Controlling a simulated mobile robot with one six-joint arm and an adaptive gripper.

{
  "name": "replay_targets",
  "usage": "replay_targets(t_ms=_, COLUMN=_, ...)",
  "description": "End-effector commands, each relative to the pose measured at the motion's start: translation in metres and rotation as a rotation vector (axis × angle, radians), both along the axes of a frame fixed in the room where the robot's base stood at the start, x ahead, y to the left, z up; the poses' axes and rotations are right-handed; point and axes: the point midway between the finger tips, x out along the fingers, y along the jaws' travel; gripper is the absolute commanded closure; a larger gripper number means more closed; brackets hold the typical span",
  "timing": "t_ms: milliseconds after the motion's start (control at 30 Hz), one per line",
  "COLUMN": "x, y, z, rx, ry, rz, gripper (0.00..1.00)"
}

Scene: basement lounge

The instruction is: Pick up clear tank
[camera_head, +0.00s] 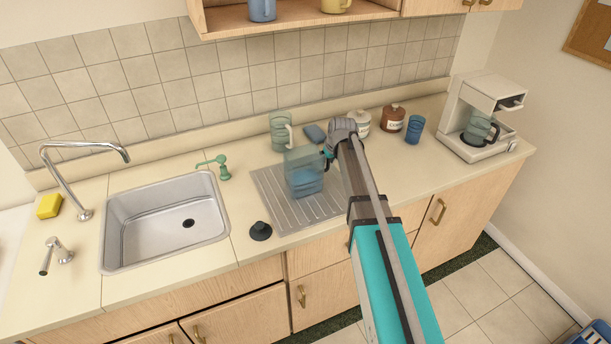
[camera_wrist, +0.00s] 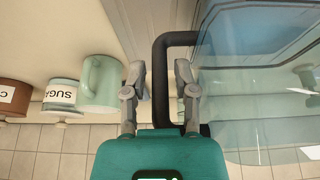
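The clear tank (camera_head: 304,182) is a see-through, bluish box-shaped container with a dark handle. It stands upright on or just over the ribbed grey drainboard (camera_head: 265,185), right of the sink. In the wrist view the tank (camera_wrist: 255,105) fills the right side, and its black handle (camera_wrist: 160,85) shows in front of it. My gripper (camera_wrist: 160,72) has one finger on each side of the handle bar, with gaps visible between the fingers and the bar. In the head view my gripper (camera_head: 334,147) is at the tank's right side, and my arm hides part of that area.
A coffee maker (camera_head: 487,90) is at right. A black stopper (camera_head: 260,231) lies beside the sink (camera_head: 150,235).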

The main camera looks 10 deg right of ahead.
Motion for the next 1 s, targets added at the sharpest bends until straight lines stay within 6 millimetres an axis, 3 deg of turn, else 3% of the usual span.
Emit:
replay_targets(t_ms=500, x=-0.0001, y=-0.0001, z=0.0004, rx=0.000, ry=0.000, rz=0.000, gripper=0.63)
replay_targets(t_ms=700, x=-0.0001, y=-0.0002, z=0.0004, rx=0.000, ry=0.000, rz=0.000, gripper=1.00)
replay_targets(t_ms=1000, x=0.0001, y=0.0001, z=0.0006, rx=0.002, ry=-0.001, rz=-0.001, gripper=1.00)
